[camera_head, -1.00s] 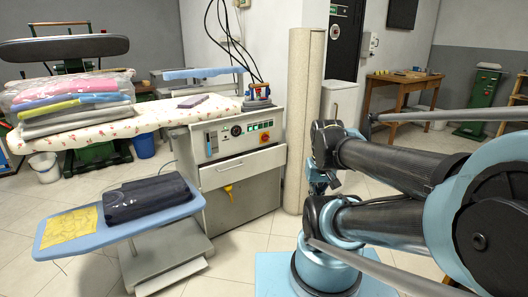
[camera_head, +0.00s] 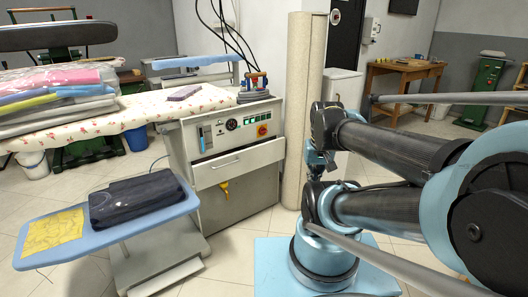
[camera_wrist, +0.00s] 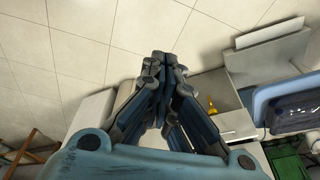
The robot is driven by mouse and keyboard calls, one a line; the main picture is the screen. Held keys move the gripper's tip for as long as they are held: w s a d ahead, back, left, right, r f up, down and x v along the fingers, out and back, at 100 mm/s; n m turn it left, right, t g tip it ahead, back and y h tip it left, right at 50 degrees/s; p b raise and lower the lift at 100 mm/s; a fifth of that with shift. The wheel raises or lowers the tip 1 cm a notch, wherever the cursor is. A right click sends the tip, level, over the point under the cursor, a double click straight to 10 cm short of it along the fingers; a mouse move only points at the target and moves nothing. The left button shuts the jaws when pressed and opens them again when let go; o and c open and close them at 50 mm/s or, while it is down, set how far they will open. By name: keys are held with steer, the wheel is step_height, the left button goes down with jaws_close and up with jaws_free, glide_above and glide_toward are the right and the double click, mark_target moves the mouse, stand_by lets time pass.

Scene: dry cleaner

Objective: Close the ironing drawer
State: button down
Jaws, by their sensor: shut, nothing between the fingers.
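The ironing drawer (camera_head: 238,166) is the pale front panel with a bar handle, below the control panel of the ironing station (camera_head: 240,202). In the wrist view my gripper (camera_wrist: 166,66) is shut and empty, pointing over floor tiles.
A blue ironing board (camera_head: 150,222) with a dark folded garment (camera_head: 137,199) and yellow cloth (camera_head: 53,231) stands left of the drawer. A beige column (camera_head: 304,105) stands behind my gripper. Floor before the cabinet is clear.

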steer(key=w+a+r+m+t+y, duration=0.1)
steer(key=w+a+m, duration=0.2)
steer(key=w+m, duration=0.75)
steer(key=w+a+r+m+t+y, duration=0.15)
steer(key=w+m, duration=0.25)
steer(key=w, duration=1.4)
steer(key=m+t+y, duration=0.2)
steer(key=m+t, duration=0.1)
steer(key=m, duration=1.1)
glide_toward(260, 152)
steer(key=s+d+r, duration=0.4)
steer(key=s+d, duration=0.1)
steer(key=s, duration=0.1)
steer(key=shift+g, duration=0.25)
steer(key=shift+w+a+r+x, duration=0.25)
steer(key=shift+a+r+x, duration=0.1)
steer(key=shift+x, duration=1.75)
steer(key=shift+w+a+r+x, duration=0.25)
steer(key=shift+r+x, duration=0.1)
steer(key=shift+x, duration=1.75)
steer(key=shift+w+a+r+x, duration=0.25)
steer(key=shift+r+x, duration=0.1)
steer(key=shift+x, duration=1.75)
